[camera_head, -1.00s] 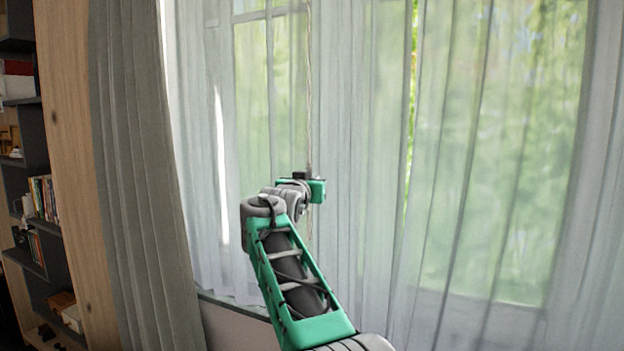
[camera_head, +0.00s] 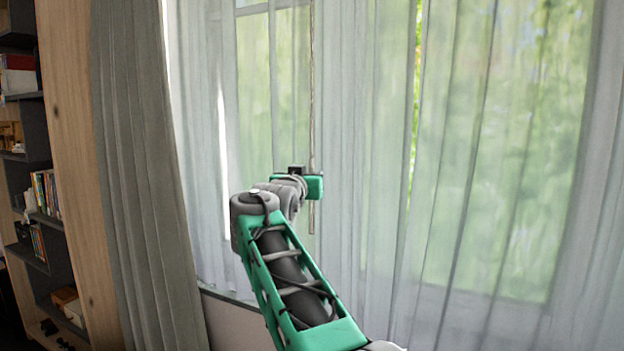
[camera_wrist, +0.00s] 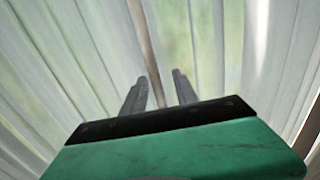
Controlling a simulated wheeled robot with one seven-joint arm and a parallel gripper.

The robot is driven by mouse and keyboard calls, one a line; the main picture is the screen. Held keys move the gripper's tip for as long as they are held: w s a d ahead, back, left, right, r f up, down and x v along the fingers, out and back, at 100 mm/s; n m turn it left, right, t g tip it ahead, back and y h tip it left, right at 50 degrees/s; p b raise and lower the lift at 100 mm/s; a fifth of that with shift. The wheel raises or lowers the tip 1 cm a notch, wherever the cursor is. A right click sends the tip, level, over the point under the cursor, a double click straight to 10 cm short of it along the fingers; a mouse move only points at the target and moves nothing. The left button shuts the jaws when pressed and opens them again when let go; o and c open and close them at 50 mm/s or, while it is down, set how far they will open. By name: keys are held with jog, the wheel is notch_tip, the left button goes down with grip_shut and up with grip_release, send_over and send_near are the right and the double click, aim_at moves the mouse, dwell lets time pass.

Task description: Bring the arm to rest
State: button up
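My green and grey arm reaches up from the bottom of the head view toward the sheer curtain. My gripper (camera_head: 313,187) is at its far end; its fingers are hard to make out there. In the wrist view my gripper (camera_wrist: 159,77) shows two dark fingers spread apart with a gap between them. A thin rod (camera_head: 312,90) hangs in front of the curtain and passes by the gripper, its lower end showing just below it. In the wrist view the rod (camera_wrist: 142,35) runs down toward the gap, nearer the left finger; I cannot tell whether it touches.
Sheer white curtains (camera_head: 370,120) cover the window close around my gripper. A heavier grey curtain (camera_head: 145,180) hangs to the left. A wooden panel (camera_head: 75,150) and a dark bookshelf (camera_head: 45,165) with books stand at the far left.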

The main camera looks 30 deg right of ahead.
jog(key=shift+b+v, duration=0.3)
jog(key=shift+v, duration=1.65)
